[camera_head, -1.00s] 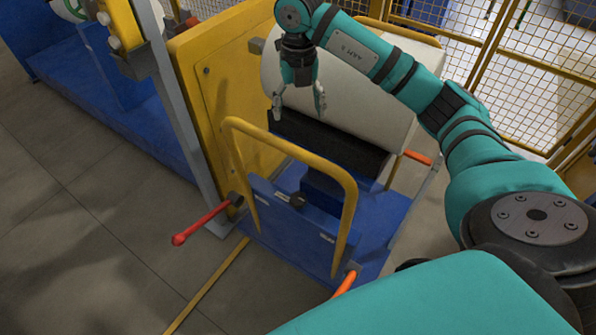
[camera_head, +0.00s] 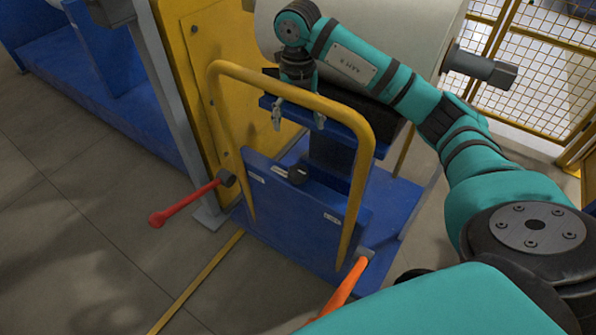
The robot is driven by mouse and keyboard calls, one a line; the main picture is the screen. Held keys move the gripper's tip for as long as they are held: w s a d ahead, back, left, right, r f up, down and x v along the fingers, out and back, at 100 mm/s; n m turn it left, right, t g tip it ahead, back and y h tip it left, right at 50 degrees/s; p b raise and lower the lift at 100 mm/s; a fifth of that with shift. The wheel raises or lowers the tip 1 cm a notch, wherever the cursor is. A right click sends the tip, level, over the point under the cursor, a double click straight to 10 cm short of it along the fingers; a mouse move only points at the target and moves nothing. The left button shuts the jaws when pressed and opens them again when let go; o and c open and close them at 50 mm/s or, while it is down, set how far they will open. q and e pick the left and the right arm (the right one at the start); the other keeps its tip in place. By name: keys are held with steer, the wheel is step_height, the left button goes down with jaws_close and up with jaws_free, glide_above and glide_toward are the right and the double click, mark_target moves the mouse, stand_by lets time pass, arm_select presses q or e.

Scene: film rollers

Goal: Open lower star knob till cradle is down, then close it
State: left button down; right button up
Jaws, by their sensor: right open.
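The yellow bar crosses in front of the gripper. My left gripper is out of view.
The yellow hoop handle (camera_head: 365,190) rises in front of the panel. A red lever (camera_head: 188,202) sticks out at left and an orange one (camera_head: 345,285) at lower right. A yellow plate (camera_head: 180,80) stands at left, and mesh fencing (camera_head: 530,70) behind.

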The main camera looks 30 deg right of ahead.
mark_target(298, 170)
step_height(298, 170, down, 15)
steer(key=shift+b, duration=0.8)
steer(key=shift+f, duration=0.8)
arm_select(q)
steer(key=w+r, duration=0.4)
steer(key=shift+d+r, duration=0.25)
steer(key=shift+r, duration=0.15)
arm_select(e)
steer(key=c, duration=1.2)
